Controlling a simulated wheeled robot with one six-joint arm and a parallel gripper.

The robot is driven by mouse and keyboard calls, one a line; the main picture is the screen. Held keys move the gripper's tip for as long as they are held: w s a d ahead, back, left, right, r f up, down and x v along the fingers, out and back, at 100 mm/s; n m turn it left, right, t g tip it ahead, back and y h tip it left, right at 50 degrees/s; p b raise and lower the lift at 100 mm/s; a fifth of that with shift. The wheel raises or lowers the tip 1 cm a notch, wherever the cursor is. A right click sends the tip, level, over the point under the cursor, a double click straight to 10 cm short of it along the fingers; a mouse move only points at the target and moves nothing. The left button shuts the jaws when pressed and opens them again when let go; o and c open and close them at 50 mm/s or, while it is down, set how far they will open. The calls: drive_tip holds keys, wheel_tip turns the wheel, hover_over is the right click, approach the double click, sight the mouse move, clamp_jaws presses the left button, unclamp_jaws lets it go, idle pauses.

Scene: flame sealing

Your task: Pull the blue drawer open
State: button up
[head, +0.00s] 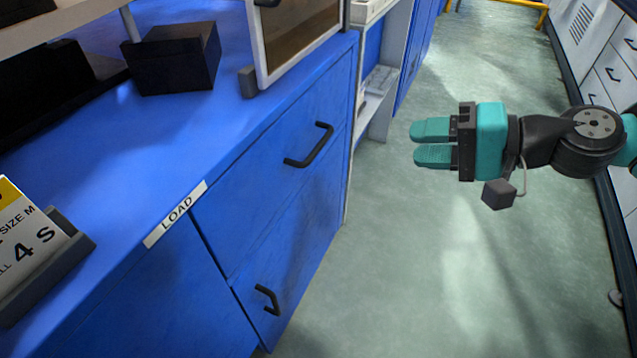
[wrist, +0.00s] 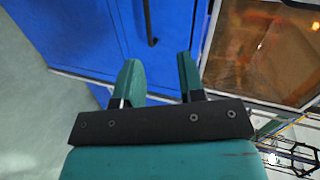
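The blue drawer (head: 255,170) is the upper front panel of the blue counter, and it looks closed. Its black bar handle (head: 309,145) is at the upper right of that front. My gripper (head: 414,143) is to the right of the handle in the head view, over the floor, with a clear gap to it. Its two teal fingers are apart with nothing between them. In the wrist view, the fingers (wrist: 158,68) point towards a blue front with a dark bar handle (wrist: 150,22), which lies beyond the fingertips and between their lines.
A lower blue door with its own black handle (head: 267,299) is below the drawer. The countertop holds a black box (head: 174,58), a framed panel (head: 298,38) and a sign (head: 28,238). A white shelf (head: 378,100) stands past the drawer. The green floor (head: 450,265) is clear.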

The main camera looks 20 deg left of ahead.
drive_tip(key=m+y+b, duration=0.1)
drive_tip(key=m+b, duration=0.1)
approach(319, 144)
drive_tip(key=shift+t, duration=0.6)
drive_tip(key=b+x, duration=0.1)
drive_tip(key=x, duration=0.5)
drive_tip(key=s+b+x, duration=0.1)
drive_tip(key=x, duration=0.3)
drive_tip(key=shift+w+f+b, duration=0.1)
drive_tip(key=shift+f+b, duration=0.25)
drive_tip(key=shift+c, duration=0.2)
clamp_jaws()
